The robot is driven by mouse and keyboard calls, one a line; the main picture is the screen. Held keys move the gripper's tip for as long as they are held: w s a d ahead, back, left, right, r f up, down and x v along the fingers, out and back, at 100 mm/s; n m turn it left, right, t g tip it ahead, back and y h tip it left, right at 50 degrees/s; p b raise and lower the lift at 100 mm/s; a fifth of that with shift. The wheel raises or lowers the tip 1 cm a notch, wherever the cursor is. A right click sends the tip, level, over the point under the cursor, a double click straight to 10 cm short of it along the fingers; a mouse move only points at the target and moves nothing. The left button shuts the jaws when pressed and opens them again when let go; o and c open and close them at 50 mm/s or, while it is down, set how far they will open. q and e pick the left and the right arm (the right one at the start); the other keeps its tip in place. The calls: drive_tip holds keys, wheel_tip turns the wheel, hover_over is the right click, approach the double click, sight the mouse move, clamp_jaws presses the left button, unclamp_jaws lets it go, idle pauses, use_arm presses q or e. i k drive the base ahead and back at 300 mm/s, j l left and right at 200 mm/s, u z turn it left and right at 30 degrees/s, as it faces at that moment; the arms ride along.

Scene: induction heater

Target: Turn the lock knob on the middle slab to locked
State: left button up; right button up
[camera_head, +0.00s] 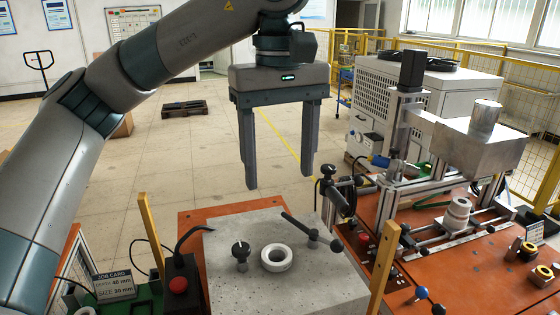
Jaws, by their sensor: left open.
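The grey middle slab (325,285) lies at the bottom centre on an orange bench. A small knob (240,250) with a dark top and a pale pointer mark stands on its left part; I cannot read which setting it points to. A white ring (277,258) sits right of the knob. A dark lever (309,230) with a ball end lies across the slab's back right. My left gripper (279,181) is open and empty, fingers pointing down, above the slab's back edge and apart from the knob. My right gripper is not in view.
A red button box (178,285) stands left of the slab, beside a job card (114,284). Yellow posts (385,268) rise at both sides. A metal rig (465,145) fills the right bench. Open floor lies behind.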

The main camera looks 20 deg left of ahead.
sight(240, 250)
drive_tip(key=k+l, duration=0.2)
drive_tip(key=k, duration=0.3)
drive_tip(key=k+l, duration=0.2)
drive_tip(key=k, duration=0.25)
drive_tip(key=k+l, duration=0.2)
drive_tip(key=k, duration=0.3)
